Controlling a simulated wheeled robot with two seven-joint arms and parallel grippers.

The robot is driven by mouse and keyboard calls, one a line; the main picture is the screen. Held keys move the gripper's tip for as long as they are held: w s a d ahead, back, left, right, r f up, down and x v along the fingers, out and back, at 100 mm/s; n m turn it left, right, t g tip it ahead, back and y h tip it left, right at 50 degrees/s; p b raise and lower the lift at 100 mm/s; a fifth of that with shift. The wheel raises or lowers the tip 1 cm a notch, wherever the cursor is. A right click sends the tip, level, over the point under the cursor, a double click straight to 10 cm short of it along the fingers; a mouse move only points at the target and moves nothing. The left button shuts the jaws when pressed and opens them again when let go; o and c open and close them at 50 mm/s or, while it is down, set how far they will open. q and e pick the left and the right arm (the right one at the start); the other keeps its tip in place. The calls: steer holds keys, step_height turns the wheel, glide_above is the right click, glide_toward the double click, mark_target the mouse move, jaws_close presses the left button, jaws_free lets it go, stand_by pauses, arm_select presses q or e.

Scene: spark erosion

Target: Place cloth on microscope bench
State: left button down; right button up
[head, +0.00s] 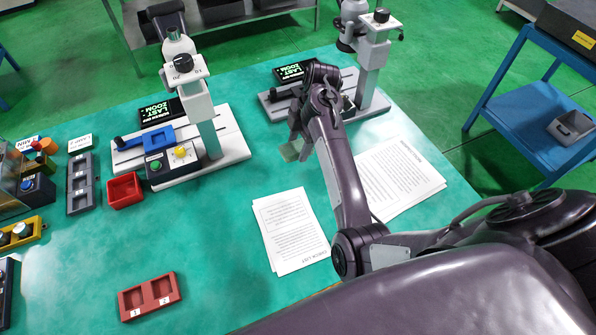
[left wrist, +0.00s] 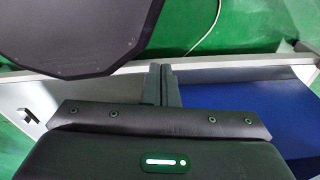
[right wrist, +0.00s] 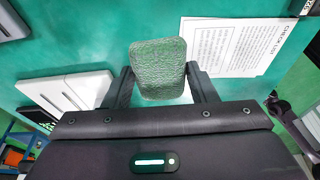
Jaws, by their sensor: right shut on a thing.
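The cloth, a small grey-green textured pad (right wrist: 158,68), is between the two fingers of my right gripper (right wrist: 160,88) in the right wrist view. In the head view the cloth (head: 290,151) shows at the tip of my right gripper (head: 297,140), over the green microscope bench (head: 225,235). I cannot tell if it touches the bench top. My left gripper (left wrist: 161,84) has its fingers together with nothing visible between them. It is outside the head view.
Two microscope stands (head: 205,130) (head: 370,60) are at the back of the bench. A check list sheet (head: 290,230) and another paper (head: 400,178) lie on either side of my right arm. A red two-slot tray (head: 149,297) is at the front.

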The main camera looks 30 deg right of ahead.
glide_above(296, 177)
steer(key=f, duration=0.4)
steer(key=d+f, duration=0.1)
steer(key=f, duration=0.1)
steer(key=shift+s+f+p, duration=0.1)
steer(key=shift+f+p, duration=0.15)
steer(key=shift+p, duration=0.05)
steer(key=shift+f, duration=2.25)
arm_select(q)
steer(key=shift+s+a+r, duration=0.15)
steer(key=shift+s+r, duration=0.45)
steer(key=shift+s, duration=0.05)
steer(key=shift+f, duration=0.1)
arm_select(e)
steer(key=shift+f, duration=0.1)
steer(key=o, duration=1)
steer(key=shift+c, duration=0.2)
arm_select(q)
steer(key=shift+w, duration=0.1)
